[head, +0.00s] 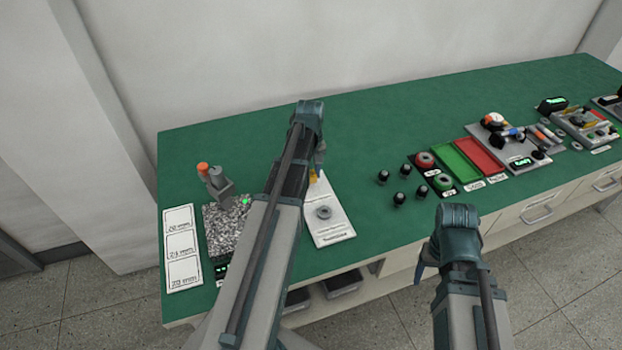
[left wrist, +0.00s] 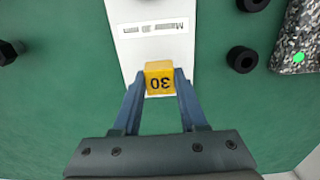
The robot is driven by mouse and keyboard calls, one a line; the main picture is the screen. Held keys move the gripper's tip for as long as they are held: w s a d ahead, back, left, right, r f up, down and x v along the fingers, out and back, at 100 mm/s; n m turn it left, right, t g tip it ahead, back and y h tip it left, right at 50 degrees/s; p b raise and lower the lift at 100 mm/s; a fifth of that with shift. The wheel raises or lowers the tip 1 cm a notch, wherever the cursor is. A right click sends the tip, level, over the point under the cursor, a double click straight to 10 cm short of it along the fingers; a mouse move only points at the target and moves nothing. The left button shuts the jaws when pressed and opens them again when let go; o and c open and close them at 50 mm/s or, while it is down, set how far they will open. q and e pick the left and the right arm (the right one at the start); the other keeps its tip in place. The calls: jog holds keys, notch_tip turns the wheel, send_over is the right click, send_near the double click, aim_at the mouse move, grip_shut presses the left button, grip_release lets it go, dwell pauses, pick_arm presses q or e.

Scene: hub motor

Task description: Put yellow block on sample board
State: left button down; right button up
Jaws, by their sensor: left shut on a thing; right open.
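My left gripper (head: 316,172) is shut on the yellow block (head: 312,177), over the far end of a white card (head: 335,223) with a grey ring on it. In the left wrist view the yellow block (left wrist: 159,80), marked 30, sits between the fingertips of the left gripper (left wrist: 160,86). There the white card (left wrist: 150,50) reads "Master 30 mm". I cannot tell whether the block touches the card. Another white board (head: 181,248), with several boxes labelled in mm, lies at the left end. My right gripper (head: 428,262) is open at the bench's front edge.
A speckled plate (head: 222,225) with an orange-topped device (head: 213,178) stands left of my left arm. Black knobs (head: 382,176) stand right of the card. Green and red trays (head: 455,160) lie further right. Black round parts (left wrist: 242,59) lie near the speckled plate.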

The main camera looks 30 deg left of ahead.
aim_at(311, 178)
pick_arm(q)
jog(key=shift+w+a+f+b, duration=0.1)
jog(key=shift+w+f+b, duration=0.2)
jog(key=shift+f+b, duration=0.65)
jog(key=shift+w+a+f+b, duration=0.1)
jog(key=shift+w+f+b, duration=0.15)
jog(key=shift+f+b, duration=0.65)
jog(key=shift+f, duration=0.15)
jog(key=shift+c, duration=2.2)
grip_release()
notch_tip(311, 178, up, 12)
jog(key=p, duration=1.2)
jog(key=shift+r, duration=0.25)
jog(key=shift+f, duration=0.1)
